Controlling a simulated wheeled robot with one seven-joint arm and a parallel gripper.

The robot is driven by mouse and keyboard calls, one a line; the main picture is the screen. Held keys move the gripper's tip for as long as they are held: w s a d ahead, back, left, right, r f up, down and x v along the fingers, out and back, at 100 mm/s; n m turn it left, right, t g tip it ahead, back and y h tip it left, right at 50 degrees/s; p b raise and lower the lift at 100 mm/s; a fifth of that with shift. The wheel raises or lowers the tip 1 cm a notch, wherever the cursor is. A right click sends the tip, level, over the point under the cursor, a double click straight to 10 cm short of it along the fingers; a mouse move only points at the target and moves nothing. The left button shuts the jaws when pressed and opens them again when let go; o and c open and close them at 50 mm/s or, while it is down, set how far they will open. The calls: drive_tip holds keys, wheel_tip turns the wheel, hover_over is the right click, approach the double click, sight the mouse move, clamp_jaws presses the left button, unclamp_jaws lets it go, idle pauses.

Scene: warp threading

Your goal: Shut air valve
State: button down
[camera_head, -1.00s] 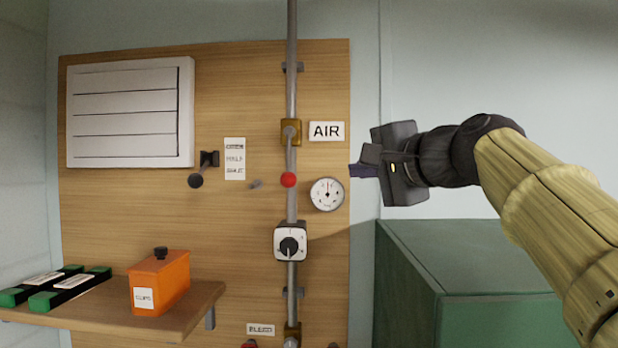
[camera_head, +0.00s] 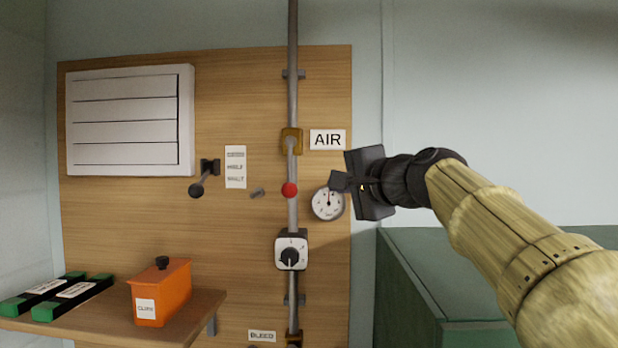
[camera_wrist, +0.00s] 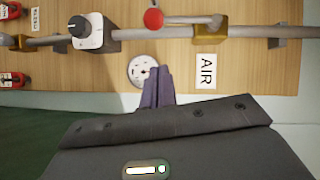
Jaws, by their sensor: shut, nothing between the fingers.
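The air valve is a brass body (camera_head: 290,141) on the vertical grey pipe, next to the AIR sign (camera_head: 327,139). A red knob (camera_head: 289,190) shows below it, in front of the pipe. In the wrist view the brass body (camera_wrist: 209,35), the red knob (camera_wrist: 154,18) and the AIR sign (camera_wrist: 206,71) lie beyond my fingers. My gripper (camera_head: 338,181) is right of the pipe, by the gauge, and apart from the red knob. Its purple fingers (camera_wrist: 158,88) are shut and empty.
A BLEED label (camera_head: 262,336) is lower down. An orange box (camera_head: 160,292) stands on the shelf at left. A green cabinet (camera_head: 440,270) stands below my arm.

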sight(290, 167)
drive_tip(key=w+a+f+p, duration=0.1)
drive_tip(key=w+a+p, duration=0.2)
drive_tip(key=a, duration=0.2)
drive_tip(key=shift+w+a+p, duration=0.3)
drive_tip(key=shift+w+a, duration=0.05)
drive_tip(key=shift+w, duration=0.05)
drive_tip(key=shift+f, duration=0.15)
drive_tip(key=shift+w+d+f+b, duration=0.1)
drive_tip(key=shift+w+f+b, duration=0.05)
drive_tip(key=shift+b, duration=0.3)
